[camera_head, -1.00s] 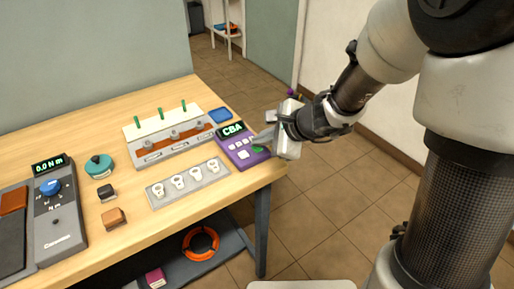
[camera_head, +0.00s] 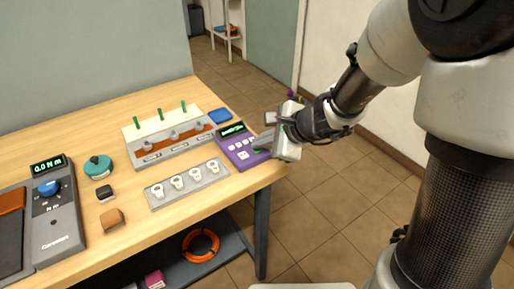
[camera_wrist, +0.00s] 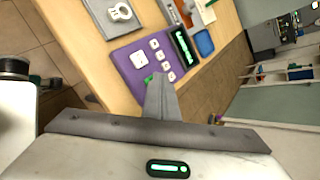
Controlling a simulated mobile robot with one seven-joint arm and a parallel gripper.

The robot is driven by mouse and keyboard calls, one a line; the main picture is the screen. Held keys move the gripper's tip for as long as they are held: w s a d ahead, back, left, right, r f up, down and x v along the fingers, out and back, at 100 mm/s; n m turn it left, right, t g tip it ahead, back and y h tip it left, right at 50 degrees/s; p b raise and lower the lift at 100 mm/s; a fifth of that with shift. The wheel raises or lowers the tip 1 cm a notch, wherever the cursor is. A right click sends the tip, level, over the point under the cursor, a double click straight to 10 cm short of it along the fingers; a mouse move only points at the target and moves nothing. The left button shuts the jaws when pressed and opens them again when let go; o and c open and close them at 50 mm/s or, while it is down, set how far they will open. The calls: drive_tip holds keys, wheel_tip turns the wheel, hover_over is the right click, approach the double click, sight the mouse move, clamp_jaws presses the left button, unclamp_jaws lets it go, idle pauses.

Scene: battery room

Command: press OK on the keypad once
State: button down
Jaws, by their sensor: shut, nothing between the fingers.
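The purple keypad (camera_head: 228,154) lies at the right corner of the wooden table, with several white keys and a green key (camera_head: 262,150) nearest my gripper. Its small display (camera_head: 231,131) shows green text too small to read. In the wrist view the keypad (camera_wrist: 130,65) and the green key (camera_wrist: 149,79) also show. My gripper (camera_head: 268,141) is shut and empty, reaching in from the right over the keypad's right edge. In the wrist view the fingers (camera_wrist: 158,80) end right beside the green key and partly cover it. I cannot tell whether they touch it.
A rack with green pegs (camera_head: 165,126) stands behind and left of the keypad, beside a blue pad (camera_head: 220,115). A grey plate with white tags (camera_head: 187,187) lies in front. A torque tester (camera_head: 52,215) sits at the left. Floor to the right is open.

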drive_tip(key=shift+r+p, duration=0.5)
drive_tip(key=shift+r, duration=0.3)
drive_tip(key=shift+r+p, duration=2.05)
drive_tip(key=shift+r, duration=0.45)
